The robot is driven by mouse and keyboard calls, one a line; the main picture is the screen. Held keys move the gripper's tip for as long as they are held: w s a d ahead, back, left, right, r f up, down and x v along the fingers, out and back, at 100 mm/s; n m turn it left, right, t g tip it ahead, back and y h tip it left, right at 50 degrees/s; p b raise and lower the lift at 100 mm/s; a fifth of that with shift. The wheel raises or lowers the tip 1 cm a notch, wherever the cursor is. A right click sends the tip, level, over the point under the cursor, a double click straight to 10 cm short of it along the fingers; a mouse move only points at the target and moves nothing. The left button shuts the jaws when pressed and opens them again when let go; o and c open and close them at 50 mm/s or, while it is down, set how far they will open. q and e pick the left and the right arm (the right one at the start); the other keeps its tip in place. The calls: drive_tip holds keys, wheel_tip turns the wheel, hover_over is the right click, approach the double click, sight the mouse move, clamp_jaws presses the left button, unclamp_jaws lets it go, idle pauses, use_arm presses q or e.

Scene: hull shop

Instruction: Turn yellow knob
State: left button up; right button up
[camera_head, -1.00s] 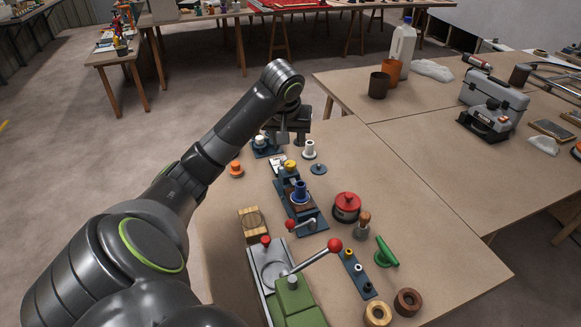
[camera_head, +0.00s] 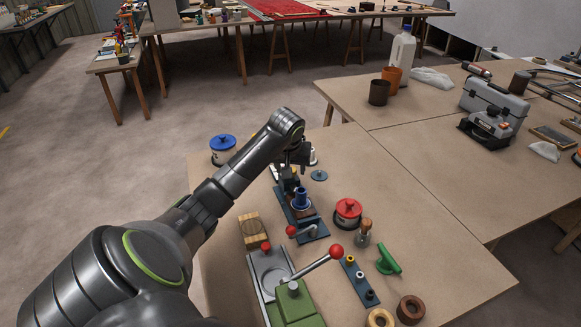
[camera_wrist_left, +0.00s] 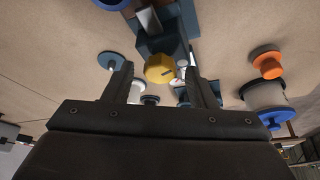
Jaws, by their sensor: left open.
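The yellow knob (camera_wrist_left: 160,68) shows in the left wrist view, with a dark mark on its face, on the end of a dark blue fixture (camera_wrist_left: 163,42). My left gripper (camera_wrist_left: 162,78) is open, with one finger to each side of the knob in that view. I cannot tell whether either finger touches it. In the head view my left gripper (camera_head: 291,175) is over the far end of the dark blue fixture and hides most of the knob there.
On the near table are a blue-lidded pot (camera_head: 222,150), a red-lidded pot (camera_head: 347,212), a wooden block (camera_head: 251,228) and a green press with a red-balled lever (camera_head: 318,264). An orange knob (camera_wrist_left: 268,64) stands nearby in the wrist view.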

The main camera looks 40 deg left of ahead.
use_arm(q)
drive_tip(key=c, duration=0.9)
drive_tip(key=shift+r+p, duration=0.15)
drive_tip(key=shift+p, duration=0.3)
drive_tip(key=shift+c, duration=0.2)
drive_tip(key=m+p, duration=0.2)
drive_tip(key=m+h+p, duration=0.1)
drive_tip(key=p, duration=0.1)
drive_tip(key=m+h+p, duration=0.1)
drive_tip(key=m+p, duration=0.1)
drive_tip(key=p, duration=0.1)
drive_tip(key=shift+a+r+m+t, duration=0.15)
drive_tip(key=shift+a+m+t, duration=0.15)
drive_tip(key=shift+t, duration=0.1)
drive_tip(key=shift+m+p, duration=0.3)
drive_tip(key=shift+m, duration=0.1)
drive_tip(key=shift+m+h+p, duration=0.4)
drive_tip(key=shift+m+h, duration=0.1)
drive_tip(key=shift+m, duration=0.5)
drive_tip(key=shift+f+m+h, duration=0.2)
drive_tip(key=shift+m+h, duration=0.2)
drive_tip(key=shift+m, duration=0.4)
drive_tip(key=m, duration=0.2)
drive_tip(key=shift+a+f+m+h, duration=0.1)
drive_tip(key=shift+a+m+h, duration=0.05)
drive_tip(key=shift+m+h, duration=0.2)
drive_tip(key=shift+m+g+h+b, duration=0.55)
drive_tip(key=shift+m+b, duration=0.15)
drive_tip(key=shift+m, duration=0.75)
drive_tip(key=shift+w, duration=0.1)
